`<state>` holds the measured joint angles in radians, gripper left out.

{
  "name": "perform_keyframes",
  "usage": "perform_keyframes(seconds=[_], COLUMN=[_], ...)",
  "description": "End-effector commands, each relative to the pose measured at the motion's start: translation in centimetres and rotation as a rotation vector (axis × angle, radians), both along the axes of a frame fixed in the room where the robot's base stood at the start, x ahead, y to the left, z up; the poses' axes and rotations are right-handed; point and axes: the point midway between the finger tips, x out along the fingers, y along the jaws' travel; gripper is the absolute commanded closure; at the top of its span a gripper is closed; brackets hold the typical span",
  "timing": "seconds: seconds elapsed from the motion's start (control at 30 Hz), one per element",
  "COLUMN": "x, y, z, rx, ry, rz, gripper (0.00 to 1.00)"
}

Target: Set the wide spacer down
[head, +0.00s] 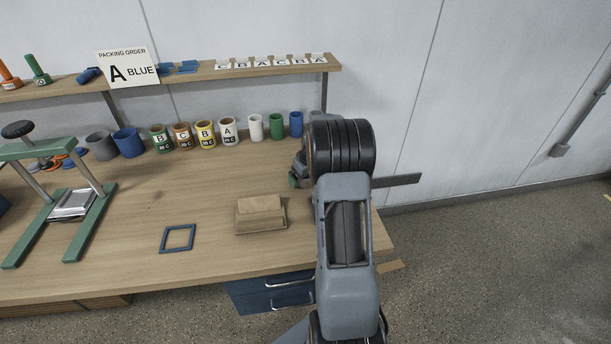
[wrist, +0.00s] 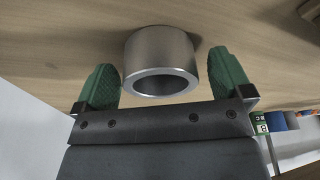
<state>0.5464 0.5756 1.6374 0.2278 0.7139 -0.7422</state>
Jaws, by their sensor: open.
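The wide spacer (wrist: 160,48) is a short silver metal ring with a thick wall, seen in the wrist view. It appears to rest on the wooden bench top, with its open end facing the camera. My gripper (wrist: 163,66) is open, with one green finger on each side of the spacer and a small gap showing at both sides. In the head view a bit of my gripper (head: 294,180) shows at the right end of the bench. The spacer is hidden there behind my arm.
Several labelled cans (head: 205,135) and plain cylinders line the back below a shelf (head: 200,78). A green press (head: 80,220) stands at left. The front middle is clear.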

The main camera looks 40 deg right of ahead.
Motion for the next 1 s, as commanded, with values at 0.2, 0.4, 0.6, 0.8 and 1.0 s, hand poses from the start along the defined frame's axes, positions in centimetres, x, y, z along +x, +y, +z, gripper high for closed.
perform_keyframes(seconds=[0.2,0.4,0.6,0.8,1.0], x=[0.0,-0.4,-1.4,-2.4,-3.0], y=[0.0,-0.1,-0.1,-0.1,-0.1], z=[0.1,1.9,5.7,9.1,11.2], rx=[0.0,-0.002,-0.002,-0.002,-0.001], ry=[0.0,-0.003,-0.004,-0.002,-0.001], rz=[0.0,0.0,-0.001,-0.001,0.0], gripper=[0.03,0.03,0.03,0.03,0.03])
